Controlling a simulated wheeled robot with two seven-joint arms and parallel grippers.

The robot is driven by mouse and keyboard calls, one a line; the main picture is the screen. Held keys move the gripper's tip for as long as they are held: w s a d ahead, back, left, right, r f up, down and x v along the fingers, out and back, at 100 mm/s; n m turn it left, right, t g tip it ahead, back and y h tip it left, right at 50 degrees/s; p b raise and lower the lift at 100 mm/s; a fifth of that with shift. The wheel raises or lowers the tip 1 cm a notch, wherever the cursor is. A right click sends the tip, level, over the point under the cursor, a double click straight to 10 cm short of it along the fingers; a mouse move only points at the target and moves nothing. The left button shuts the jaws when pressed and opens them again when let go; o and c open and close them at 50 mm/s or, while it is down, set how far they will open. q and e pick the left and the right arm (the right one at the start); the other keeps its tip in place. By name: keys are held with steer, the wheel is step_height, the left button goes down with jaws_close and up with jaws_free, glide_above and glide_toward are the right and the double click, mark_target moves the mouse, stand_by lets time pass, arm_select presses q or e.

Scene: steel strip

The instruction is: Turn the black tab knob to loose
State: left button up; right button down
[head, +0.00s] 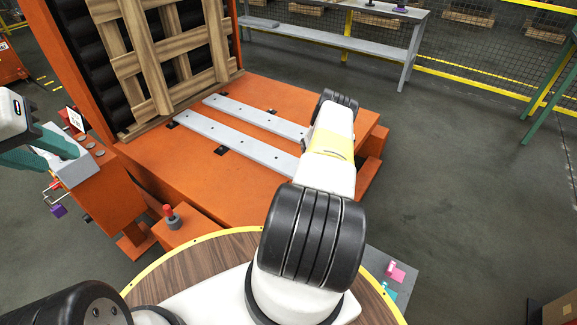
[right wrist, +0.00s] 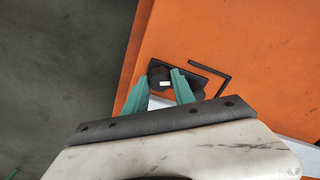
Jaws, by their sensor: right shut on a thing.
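The black tab knob (right wrist: 158,74) shows in the right wrist view, a dark round piece with a small white mark, on a dark plate on the orange surface. My right gripper (right wrist: 161,82) has its green fingers on both sides of it and is shut on it. In the head view my right arm hides that gripper and the knob. My left gripper (head: 58,163) is at the far left of the head view, by the orange post. Its teal fingers are apart, with nothing seen between them.
Two grey steel strips (head: 236,138) lie on the orange table (head: 240,196), with small black pieces beside them. A wooden lattice (head: 160,60) stands at the back left. A red-topped knob (head: 170,216) is at the front left. A grey bench (head: 330,42) stands behind.

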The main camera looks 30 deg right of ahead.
steer(key=n, duration=0.4)
steer(key=shift+n, duration=0.3)
steer(key=n, duration=0.3)
steer(key=shift+n, duration=0.4)
steer(key=n, duration=1)
steer(key=shift+n, duration=0.4)
steer(key=n, duration=0.8)
steer(key=shift+n, duration=2.1)
